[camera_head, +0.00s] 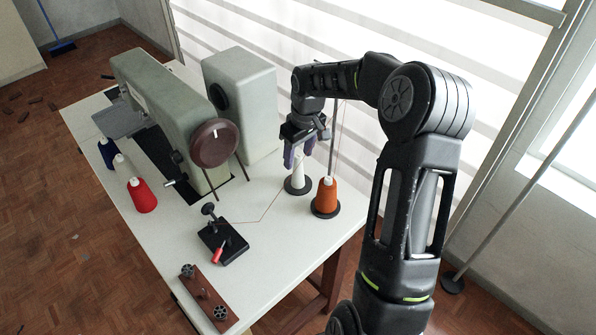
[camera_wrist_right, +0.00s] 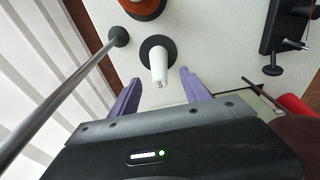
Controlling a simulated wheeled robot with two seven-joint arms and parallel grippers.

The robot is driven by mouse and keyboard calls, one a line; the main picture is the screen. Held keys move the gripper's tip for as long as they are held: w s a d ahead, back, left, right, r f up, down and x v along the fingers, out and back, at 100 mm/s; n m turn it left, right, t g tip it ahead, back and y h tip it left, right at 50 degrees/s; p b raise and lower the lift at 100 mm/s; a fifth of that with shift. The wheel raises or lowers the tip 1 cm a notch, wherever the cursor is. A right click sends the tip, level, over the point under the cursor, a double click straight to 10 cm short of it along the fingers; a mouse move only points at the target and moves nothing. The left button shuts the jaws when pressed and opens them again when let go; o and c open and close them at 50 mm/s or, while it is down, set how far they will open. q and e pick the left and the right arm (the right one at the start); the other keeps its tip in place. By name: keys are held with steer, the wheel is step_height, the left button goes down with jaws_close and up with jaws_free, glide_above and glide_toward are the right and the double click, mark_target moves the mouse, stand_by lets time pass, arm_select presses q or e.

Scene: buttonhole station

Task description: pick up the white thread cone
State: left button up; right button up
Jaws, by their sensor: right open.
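The white thread cone (camera_head: 297,178) stands upright on a round dark base near the table's back edge. In the right wrist view the cone (camera_wrist_right: 158,63) has its top toward me, between the tips of my two purple fingers. My right gripper (camera_head: 299,153) points down at the cone's upper part with its jaws apart. In the wrist view, the gripper (camera_wrist_right: 160,77) shows a gap on each side of the cone; I see no contact. My left gripper is not in view.
An orange cone (camera_head: 327,196) stands close beside it, with a thin upright rod (camera_head: 334,135) behind. A grey-green sewing machine (camera_head: 165,110) stands left. A black clamp device (camera_head: 222,242), a red cone (camera_head: 141,195), another white cone (camera_head: 121,164) and a blue cone (camera_head: 106,153) are on the table (camera_head: 160,240).

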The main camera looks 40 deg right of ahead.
mark_target(297, 166)
steer(key=f, duration=0.1)
steer(key=f+p, duration=0.1)
steer(key=f, duration=0.2)
steer(key=shift+w, duration=0.25)
steer(key=shift+w+f+p, duration=0.1)
steer(key=shift+f+p, duration=0.2)
steer(key=shift+f, duration=0.3)
steer(key=shift+c, duration=0.3)
jaws_close()
